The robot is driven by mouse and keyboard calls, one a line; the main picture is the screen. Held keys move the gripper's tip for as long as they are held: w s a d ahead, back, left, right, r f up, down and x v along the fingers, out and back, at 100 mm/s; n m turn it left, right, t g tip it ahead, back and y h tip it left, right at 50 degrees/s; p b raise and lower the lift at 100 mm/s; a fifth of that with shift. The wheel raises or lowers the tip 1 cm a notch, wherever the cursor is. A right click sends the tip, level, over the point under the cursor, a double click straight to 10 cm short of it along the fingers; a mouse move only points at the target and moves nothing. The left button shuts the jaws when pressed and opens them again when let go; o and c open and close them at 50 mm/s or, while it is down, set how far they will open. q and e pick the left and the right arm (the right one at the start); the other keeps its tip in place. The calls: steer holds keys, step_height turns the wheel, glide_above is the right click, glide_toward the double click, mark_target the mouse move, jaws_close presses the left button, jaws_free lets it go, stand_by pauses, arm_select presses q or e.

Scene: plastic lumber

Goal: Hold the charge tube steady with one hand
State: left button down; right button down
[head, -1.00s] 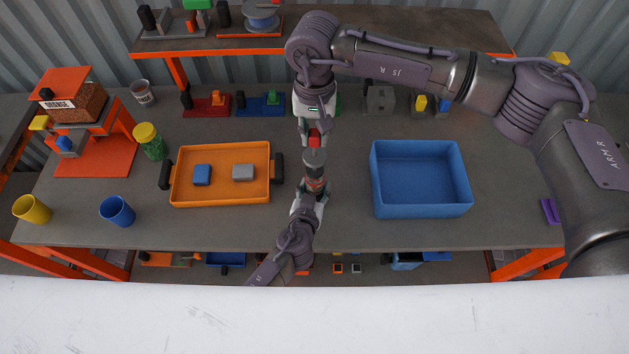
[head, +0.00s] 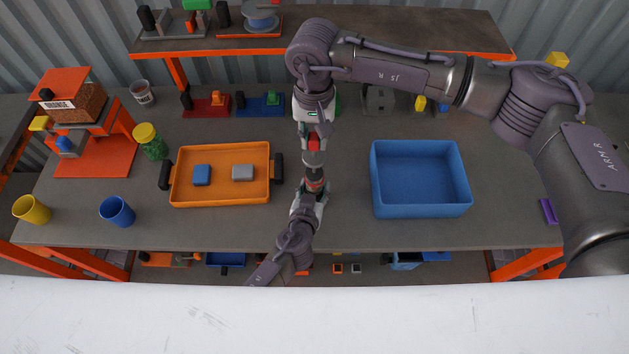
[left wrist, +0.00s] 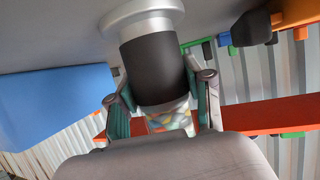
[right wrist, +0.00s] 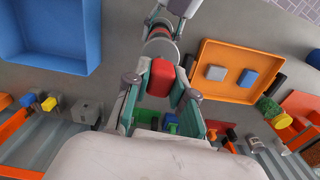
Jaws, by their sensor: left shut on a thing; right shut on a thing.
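The charge tube (head: 315,174) is in the middle of the head view, with a grey collar and a dark band. My left gripper (head: 314,187) is shut on its near end. In the left wrist view the tube (left wrist: 155,65) runs away from the fingers, and its section with coloured bits sits between the left fingertips (left wrist: 168,118). My right gripper (head: 314,138) is shut on a red piece (right wrist: 162,78) at the tube's far end. The red piece lines up with the tube's grey collar (right wrist: 160,48); whether they touch is unclear.
An orange tray (head: 220,199) with a blue and a grey block is left of the tube. An empty blue bin (head: 422,207) is on the right. Cups and a green jar (head: 150,143) stand at left. A raised shelf (head: 400,32) crosses the back.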

steer(key=shift+f, duration=1.3)
steer(key=c, duration=0.9)
jaws_free()
steer(key=shift+r, duration=0.1)
steer(key=shift+r, duration=3.6)
